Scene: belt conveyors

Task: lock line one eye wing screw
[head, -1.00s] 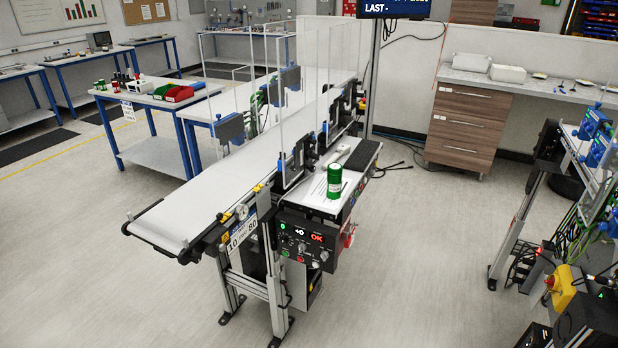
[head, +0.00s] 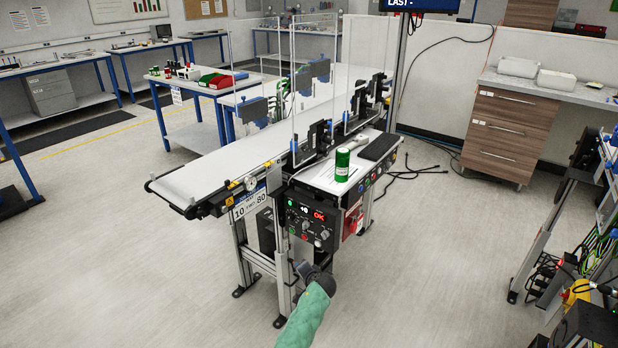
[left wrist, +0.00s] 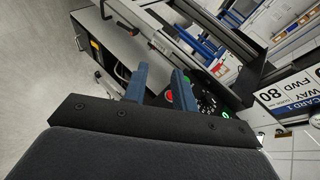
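The line one conveyor (head: 205,180) has a pale belt and a card reading 10 and 80 near its front end. Dark brackets with blue parts (head: 293,147) stand along its side; the eye's wing screw is too small to pick out. My left gripper (head: 306,270) is below and in front of this panel, at the end of a green arm. In the left wrist view its blue fingers (left wrist: 160,72) are apart and empty, with panel buttons (left wrist: 205,98) behind them. My right gripper is not in view.
A green can (head: 342,165) stands upright on the side shelf beside a black pad (head: 379,147). Clear guard panels rise above the belt. A second machine (head: 585,250) with cables stands at right. The floor to the left and front is clear.

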